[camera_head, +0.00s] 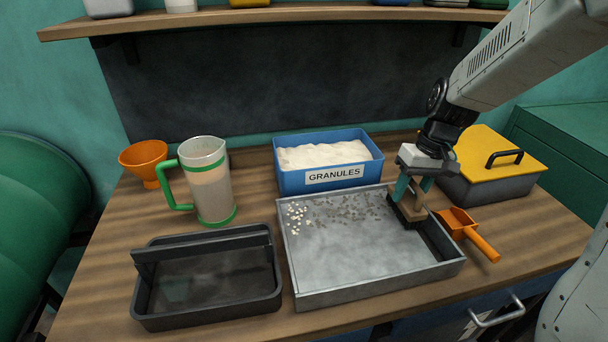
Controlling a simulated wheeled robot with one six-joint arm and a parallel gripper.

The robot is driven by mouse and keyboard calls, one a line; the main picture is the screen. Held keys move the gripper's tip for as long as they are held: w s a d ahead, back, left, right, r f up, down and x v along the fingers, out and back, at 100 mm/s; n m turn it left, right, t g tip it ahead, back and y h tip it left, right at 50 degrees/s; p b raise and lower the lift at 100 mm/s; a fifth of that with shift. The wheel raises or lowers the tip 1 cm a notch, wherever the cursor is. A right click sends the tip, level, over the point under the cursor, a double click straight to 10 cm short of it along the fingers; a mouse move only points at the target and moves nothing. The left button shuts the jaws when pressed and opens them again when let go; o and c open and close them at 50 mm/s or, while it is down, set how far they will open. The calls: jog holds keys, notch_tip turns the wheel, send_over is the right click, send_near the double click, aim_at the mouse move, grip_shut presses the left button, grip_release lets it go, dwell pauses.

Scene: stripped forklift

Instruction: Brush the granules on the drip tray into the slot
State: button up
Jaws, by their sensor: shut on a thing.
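A grey metal drip tray (350,262) lies on the wooden bench, right of centre. Pale and grey granules (330,212) are scattered over its back part, lighter at the left and darker towards the right. A dark slot (438,240) runs along the tray's right side. My gripper (411,190) is shut on a brush (407,212) with a wooden block and dark bristles. The brush is at the tray's back right, by the far end of the slot. I cannot tell whether its bristles touch the tray. The brush hides part of the slot.
A blue bin marked GRANULES (290,182) stands behind the tray. An orange scoop (470,233) and a yellow-lidded box (490,160) are at the right. A dark caddy (207,275), a green-handled jug (208,185) and an orange funnel (144,157) stand at the left.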

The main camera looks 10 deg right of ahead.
jog(key=shift+r, duration=3.9)
